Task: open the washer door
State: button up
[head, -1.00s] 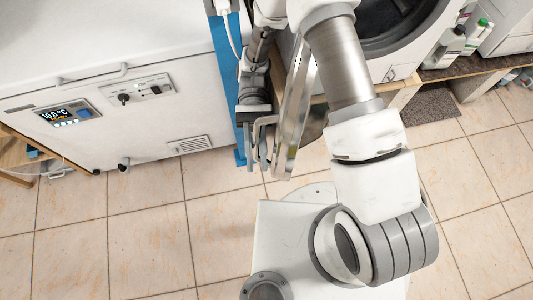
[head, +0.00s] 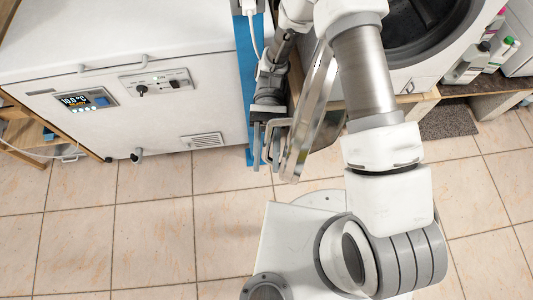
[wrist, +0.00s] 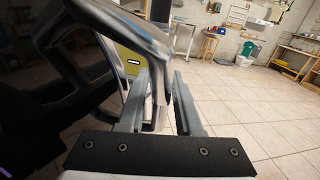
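The washer (head: 400,72) stands at the top right of the head view, with its dark round opening (head: 420,22) uncovered. Its door (head: 318,100) is swung out and seen nearly edge-on as a silver-rimmed ring. My gripper (head: 265,150) is at the door's left side, by its grey handle (head: 284,123). In the wrist view the door's dark face and shiny rim (wrist: 112,18) fill the left. The handle (wrist: 159,105) passes between my two fingers (wrist: 158,100), which stand apart with a gap beside it. Any finger contact is unclear.
A white cabinet with a display (head: 84,102) stands close on the left, beyond a blue strip (head: 243,80). Bottles (head: 485,58) stand right of the washer. The tiled floor (head: 150,235) is clear in front. The wrist view shows open floor (wrist: 240,110) to the right.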

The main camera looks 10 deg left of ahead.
jog(key=shift+w+a+b, duration=0.1)
jog(key=shift+w+a, duration=0.1)
jog(key=shift+w, duration=1.05)
jog(key=shift+w+a+b, duration=0.15)
jog(key=shift+w, duration=1.1)
jog(key=shift+w+a+b, duration=0.1)
jog(key=shift+w+a, duration=0.1)
jog(key=shift+w, duration=1.05)
